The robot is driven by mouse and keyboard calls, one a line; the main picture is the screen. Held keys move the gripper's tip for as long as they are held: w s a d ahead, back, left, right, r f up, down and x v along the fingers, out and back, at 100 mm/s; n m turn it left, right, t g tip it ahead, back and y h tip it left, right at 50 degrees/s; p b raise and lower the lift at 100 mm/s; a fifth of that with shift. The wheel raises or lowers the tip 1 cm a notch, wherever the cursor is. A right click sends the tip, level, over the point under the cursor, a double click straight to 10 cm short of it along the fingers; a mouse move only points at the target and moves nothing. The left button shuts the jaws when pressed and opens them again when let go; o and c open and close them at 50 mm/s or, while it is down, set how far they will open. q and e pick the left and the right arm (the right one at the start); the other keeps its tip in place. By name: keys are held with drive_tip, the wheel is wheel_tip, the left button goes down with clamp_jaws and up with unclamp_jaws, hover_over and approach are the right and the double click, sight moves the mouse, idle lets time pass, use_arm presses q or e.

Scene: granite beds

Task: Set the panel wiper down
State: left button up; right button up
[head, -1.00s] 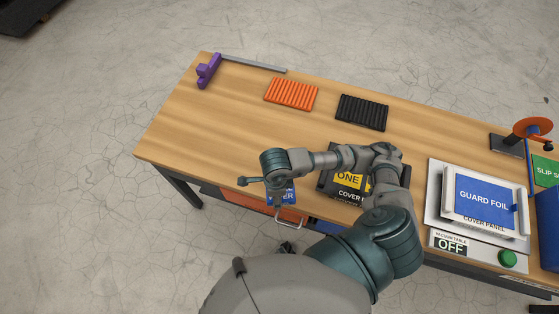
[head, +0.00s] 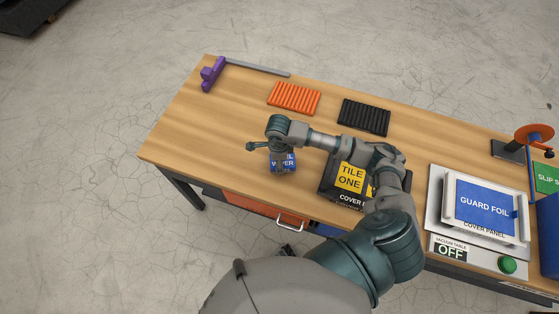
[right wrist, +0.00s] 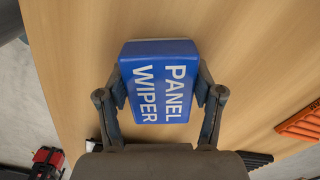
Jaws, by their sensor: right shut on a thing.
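The panel wiper (head: 287,166) is a blue block with white lettering, over the wooden table near its front edge. My right gripper (head: 281,152) is above it. In the right wrist view the wiper (right wrist: 160,50) sits between the two fingers of the gripper (right wrist: 163,92), which are shut on its sides. I cannot tell whether the wiper touches the table top. My left gripper is not in view.
Orange (head: 293,98) and black (head: 364,116) ribbed pads lie behind. A purple-headed tool (head: 211,73) is at the far left corner. The wooden top (head: 205,135) left of the wiper is clear.

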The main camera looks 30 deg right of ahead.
drive_tip(key=shift+a+r, duration=0.1)
drive_tip(key=shift+a, duration=0.8)
drive_tip(key=o, duration=1.1)
drive_tip(key=shift+d, duration=0.15)
drive_tip(key=shift+d+f, duration=0.2)
drive_tip(key=shift+d, duration=0.35)
drive_tip(key=shift+r, duration=0.1)
drive_tip(key=r, duration=0.2)
drive_tip(key=shift+w+a+r, duration=0.1)
drive_tip(key=shift+a+r, duration=0.3)
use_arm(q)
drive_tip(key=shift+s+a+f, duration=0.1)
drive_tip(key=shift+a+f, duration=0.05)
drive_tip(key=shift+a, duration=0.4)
use_arm(e)
drive_tip(key=shift+d+r, duration=0.15)
drive_tip(key=shift+r, duration=2.2)
drive_tip(key=shift+d+r, duration=0.1)
drive_tip(key=shift+r, duration=2.2)
